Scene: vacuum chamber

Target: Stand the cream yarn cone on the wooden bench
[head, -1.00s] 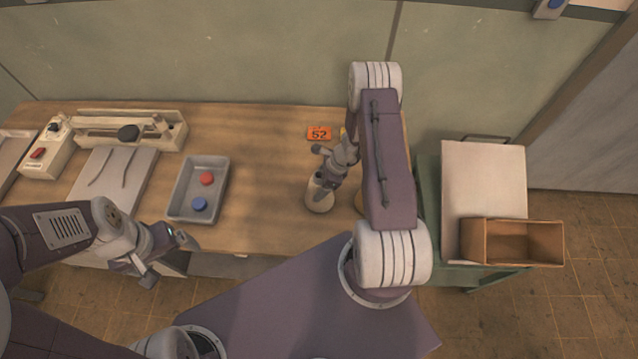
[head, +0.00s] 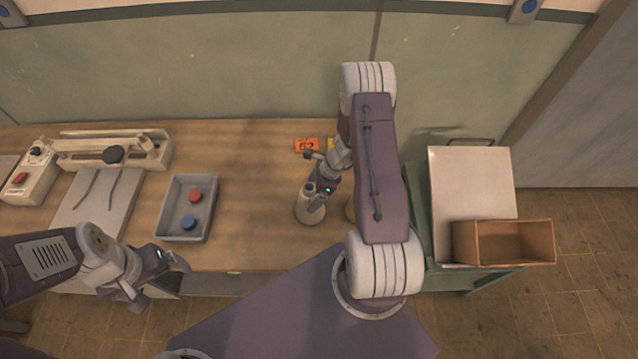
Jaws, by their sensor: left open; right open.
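The cream yarn cone (head: 309,211) stands upright on the wooden bench (head: 262,180), right of the grey tray. My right gripper (head: 317,196) is open at the cone's upper part, with its fingers around or just beside the top; I cannot tell if they touch it. The arm hides part of the area right of the cone, where a tan object's edge (head: 350,209) shows. My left gripper (head: 160,280) is open and empty near the bench's front edge.
A grey tray (head: 163,222) holds a red and a blue disc. A sealer-like device (head: 155,145) and a pale sheet (head: 75,205) lie at the left. An orange number tag (head: 306,145) is behind the cone.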

